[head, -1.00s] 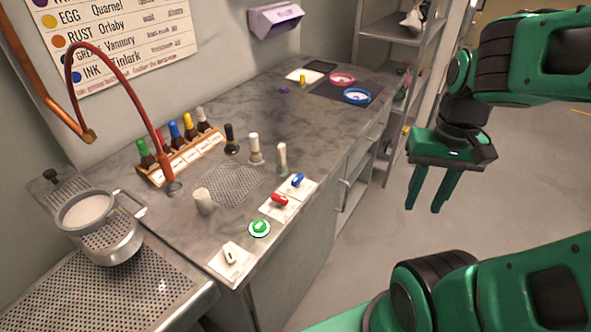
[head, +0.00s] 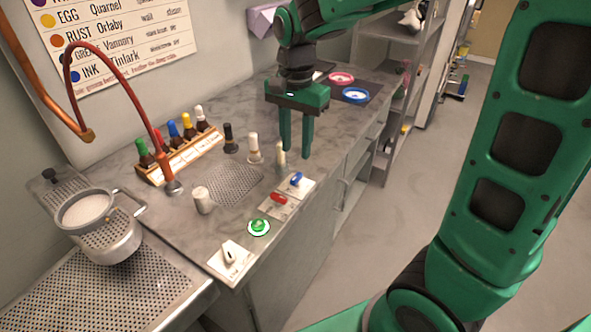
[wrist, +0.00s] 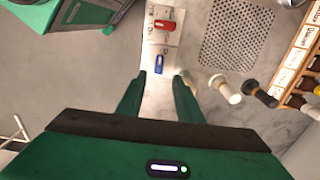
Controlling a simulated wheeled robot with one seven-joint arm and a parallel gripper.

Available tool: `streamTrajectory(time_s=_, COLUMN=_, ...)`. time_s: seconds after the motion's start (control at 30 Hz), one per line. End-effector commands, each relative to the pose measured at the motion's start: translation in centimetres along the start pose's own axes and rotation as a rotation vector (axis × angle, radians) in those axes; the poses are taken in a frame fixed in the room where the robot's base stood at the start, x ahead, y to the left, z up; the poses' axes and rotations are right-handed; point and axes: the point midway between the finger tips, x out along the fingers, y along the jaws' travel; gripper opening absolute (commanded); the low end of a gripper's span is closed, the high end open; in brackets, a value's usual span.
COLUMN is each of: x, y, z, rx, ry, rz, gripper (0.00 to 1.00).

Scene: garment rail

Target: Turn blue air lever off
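The blue air lever (head: 296,179) sits on a white plate at the counter's front edge, just beyond the red lever (head: 278,198). In the wrist view the blue lever (wrist: 159,63) lies ahead of the fingertips, nearly in line with the gap between them, and the red lever (wrist: 164,25) is farther up. My gripper (head: 295,155) hangs fingers-down above the counter, a little above and behind the blue lever. Its two fingers are apart with nothing between them, as the wrist view (wrist: 164,76) also shows. It does not touch the lever.
A pale-topped post (head: 280,157) stands close behind the fingers, with a white-capped bottle (head: 254,148) and black-capped bottle (head: 231,138) to the left. The floor right of the counter is clear.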

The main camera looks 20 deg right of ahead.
Motion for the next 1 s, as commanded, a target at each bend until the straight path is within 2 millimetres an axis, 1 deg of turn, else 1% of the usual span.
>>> streamTrajectory(time_s=0.03, x=1.0, y=0.1, z=0.1, rx=-0.001, ry=-0.002, rz=0.005, gripper=0.33)
streamTrajectory(time_s=0.2, x=4.0, y=0.1, z=0.0, rx=-0.001, ry=-0.002, rz=0.004, gripper=0.33)
streamTrajectory(time_s=0.4, x=7.0, y=0.1, z=0.0, rx=-0.001, ry=-0.002, rz=0.004, gripper=0.33)
streamTrajectory(time_s=0.6, x=8.3, y=0.1, z=0.0, rx=-0.001, ry=0.0, rz=0.0, gripper=0.33)
streamTrajectory(time_s=0.9, x=8.5, y=0.1, z=0.0, rx=-0.002, ry=0.0, rz=0.0, gripper=0.33)
streamTrajectory(time_s=0.93, x=8.5, y=0.1, z=0.0, rx=-0.002, ry=0.0, rz=0.0, gripper=0.28)
streamTrajectory(time_s=0.97, x=8.5, y=0.1, z=0.0, rx=-0.002, ry=0.0, rz=0.0, gripper=0.21)
streamTrajectory(time_s=1.0, x=8.5, y=0.1, z=0.0, rx=-0.002, ry=0.0, rz=0.0, gripper=0.11)
